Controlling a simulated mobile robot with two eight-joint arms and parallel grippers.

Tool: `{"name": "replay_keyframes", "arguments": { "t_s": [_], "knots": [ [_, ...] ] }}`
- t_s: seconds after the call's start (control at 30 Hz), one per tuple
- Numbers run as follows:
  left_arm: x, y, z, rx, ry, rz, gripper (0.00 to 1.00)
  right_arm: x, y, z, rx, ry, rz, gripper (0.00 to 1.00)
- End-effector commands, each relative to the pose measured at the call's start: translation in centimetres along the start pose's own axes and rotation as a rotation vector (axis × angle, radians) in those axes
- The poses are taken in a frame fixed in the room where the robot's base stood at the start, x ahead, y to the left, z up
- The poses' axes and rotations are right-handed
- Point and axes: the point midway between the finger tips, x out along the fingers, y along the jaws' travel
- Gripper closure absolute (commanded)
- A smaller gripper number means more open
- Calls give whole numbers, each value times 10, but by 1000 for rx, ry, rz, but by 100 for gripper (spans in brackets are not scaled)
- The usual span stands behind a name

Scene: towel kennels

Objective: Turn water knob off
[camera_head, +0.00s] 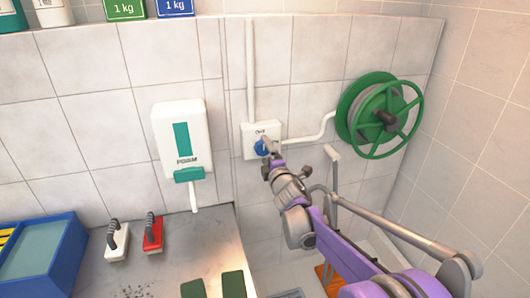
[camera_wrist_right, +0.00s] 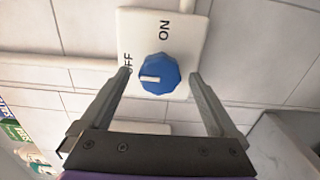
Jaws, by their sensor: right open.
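The blue water knob (camera_head: 260,147) sits on a white wall plate (camera_head: 249,137) in the head view. In the right wrist view the faceted knob (camera_wrist_right: 165,67) shows a white pointer mark turned to the left, toward the OFF side. The plate (camera_wrist_right: 187,29) reads ON above the knob and OFF at left, the latter partly covered by a finger. My right gripper (camera_wrist_right: 160,75) is open, one finger on each side of the knob with visible gaps. In the head view the right gripper (camera_head: 267,150) is at the knob and partly covers it. My left gripper is not in view.
A green hose reel (camera_head: 372,112) is on the wall to the right, joined to the plate by a white pipe (camera_head: 315,138). A white dispenser (camera_head: 181,130) hangs to the left. Below are a counter (camera_head: 185,250), two brushes and a blue bin (camera_head: 62,262).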

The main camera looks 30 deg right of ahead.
Motion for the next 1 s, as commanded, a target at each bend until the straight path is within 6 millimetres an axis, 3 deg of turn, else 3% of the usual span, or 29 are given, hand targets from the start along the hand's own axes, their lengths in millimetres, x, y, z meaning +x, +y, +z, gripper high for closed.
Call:
{"name": "replay_keyframes", "arguments": {
  "t_s": [0.3,0.5,1.0],
  "knots": [
    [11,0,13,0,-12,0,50,-62,-3,0,-2,0,-1,4],
    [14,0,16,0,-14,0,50,-86,-2,0,-1,-1,-1,4],
    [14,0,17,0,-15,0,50,-93,-1,0,-1,0,0,4]
  ]
}}
